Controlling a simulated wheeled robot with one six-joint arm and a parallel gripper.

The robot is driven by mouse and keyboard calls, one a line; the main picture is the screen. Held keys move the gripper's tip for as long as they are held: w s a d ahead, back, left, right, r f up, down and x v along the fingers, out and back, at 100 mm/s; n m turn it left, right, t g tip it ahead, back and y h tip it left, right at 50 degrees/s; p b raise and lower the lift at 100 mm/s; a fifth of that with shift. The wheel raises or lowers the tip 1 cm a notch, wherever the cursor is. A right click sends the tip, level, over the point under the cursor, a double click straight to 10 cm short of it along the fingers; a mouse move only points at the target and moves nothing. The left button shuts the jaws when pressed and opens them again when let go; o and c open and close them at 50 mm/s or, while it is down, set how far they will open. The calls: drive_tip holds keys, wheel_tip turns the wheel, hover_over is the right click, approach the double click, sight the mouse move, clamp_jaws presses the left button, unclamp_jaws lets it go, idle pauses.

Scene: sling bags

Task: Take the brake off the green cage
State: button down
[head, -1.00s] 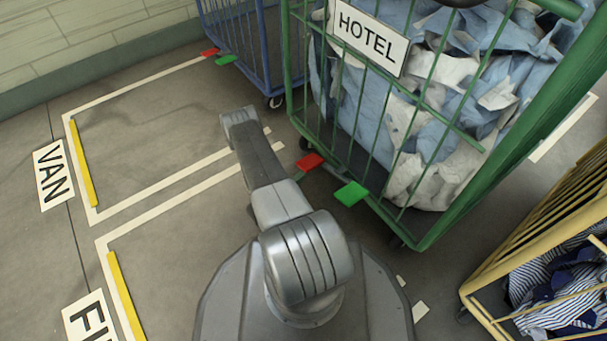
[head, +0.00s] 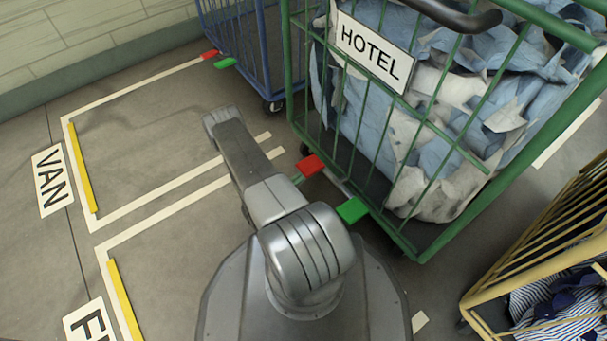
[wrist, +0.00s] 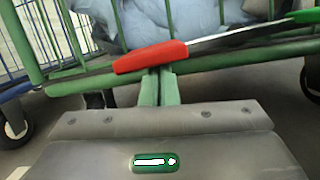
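The green cage (head: 470,215) stands right of centre in the head view, with a HOTEL sign (head: 375,52) on its side. At its base are a red pedal (head: 311,165) and a green pedal (head: 352,210). In the wrist view the red pedal (wrist: 150,57) is close ahead, and a grey bar (wrist: 240,36) runs from it up to the green pedal (wrist: 305,17) at the right edge. My gripper (wrist: 160,73) has its two green fingers together, tips at the red pedal's lower edge. I cannot tell whether they touch it. They hold nothing.
A blue cage (head: 245,45) with its own pedals stands behind, left of the green cage. A yellow cage (head: 540,255) with striped cloth is at the right. Floor bays marked VAN (head: 51,180) and another partly cut-off label lie left, empty. Castors (wrist: 313,80) flank the pedals.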

sight(301, 171)
wheel_tip(301, 171, up, 3)
drive_tip(key=m+g, duration=0.1)
drive_tip(key=m, duration=0.3)
drive_tip(key=shift+w+a+h+p, duration=0.1)
drive_tip(key=shift+h+p, duration=0.2)
drive_tip(key=shift+p, duration=0.05)
drive_tip(key=shift+r, duration=0.6)
